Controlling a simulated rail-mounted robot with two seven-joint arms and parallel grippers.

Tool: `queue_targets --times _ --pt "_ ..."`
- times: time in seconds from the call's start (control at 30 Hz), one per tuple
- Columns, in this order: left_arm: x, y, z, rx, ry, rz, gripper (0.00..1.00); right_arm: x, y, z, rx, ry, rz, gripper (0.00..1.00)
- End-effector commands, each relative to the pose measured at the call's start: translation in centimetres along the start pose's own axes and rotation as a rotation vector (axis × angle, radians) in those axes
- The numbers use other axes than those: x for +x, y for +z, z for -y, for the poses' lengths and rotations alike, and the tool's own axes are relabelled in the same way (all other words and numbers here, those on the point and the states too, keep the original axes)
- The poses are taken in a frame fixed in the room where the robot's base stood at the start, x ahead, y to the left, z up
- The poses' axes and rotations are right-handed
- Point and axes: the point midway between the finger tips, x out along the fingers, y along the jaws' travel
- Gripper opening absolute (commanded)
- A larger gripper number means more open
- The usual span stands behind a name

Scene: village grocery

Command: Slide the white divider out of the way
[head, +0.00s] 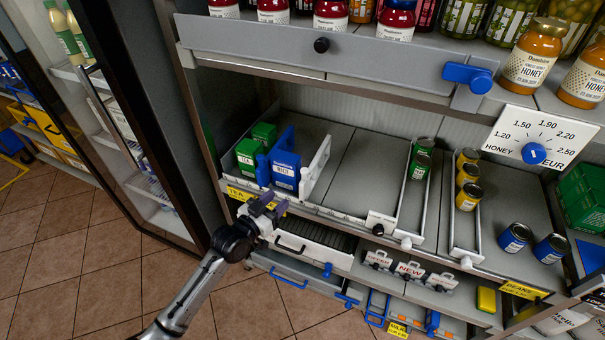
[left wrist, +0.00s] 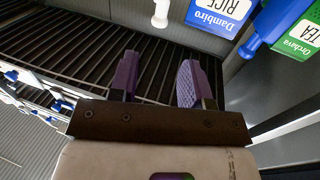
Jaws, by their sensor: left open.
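A white divider (head: 318,165) stands upright on the grey shelf, just right of the blue rice packs (head: 284,172). Other white dividers (head: 402,205) stand further right, beside the rows of cans. My left gripper (head: 266,204) is open and empty in front of the shelf edge, below the rice packs. In the left wrist view its two purple fingers (left wrist: 160,82) are apart with nothing between them. A rice pack (left wrist: 222,14) shows beyond them, and a small white knob (left wrist: 161,14) is to its left; I cannot tell which part it belongs to. My right gripper is not in view.
Green tea boxes (head: 247,157) stand left of the rice. The shelf (head: 370,165) between the divider and the green cans (head: 420,160) is bare. A grey rail with a blue handle (head: 468,75) overhangs above. Drawers (head: 300,243) lie below.

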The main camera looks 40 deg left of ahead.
Motion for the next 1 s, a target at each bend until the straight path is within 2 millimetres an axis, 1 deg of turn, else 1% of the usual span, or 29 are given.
queue_targets --times 0.17,0.4,0.6,0.8,1.0 --pt "2.2 0.0 0.0 0.008 -0.001 -0.004 0.44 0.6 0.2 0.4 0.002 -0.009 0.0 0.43" --pt "6.7 0.1 0.0 0.008 -0.001 -0.003 0.44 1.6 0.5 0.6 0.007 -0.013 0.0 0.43" --pt "10.0 0.1 0.0 0.008 0.0 -0.001 0.44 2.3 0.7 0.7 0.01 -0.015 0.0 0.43" --pt "12.2 0.1 0.0 0.007 0.0 -0.001 0.44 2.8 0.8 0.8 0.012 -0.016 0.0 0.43" --pt "13.2 0.0 0.0 0.009 0.0 0.0 0.44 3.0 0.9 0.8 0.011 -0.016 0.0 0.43"
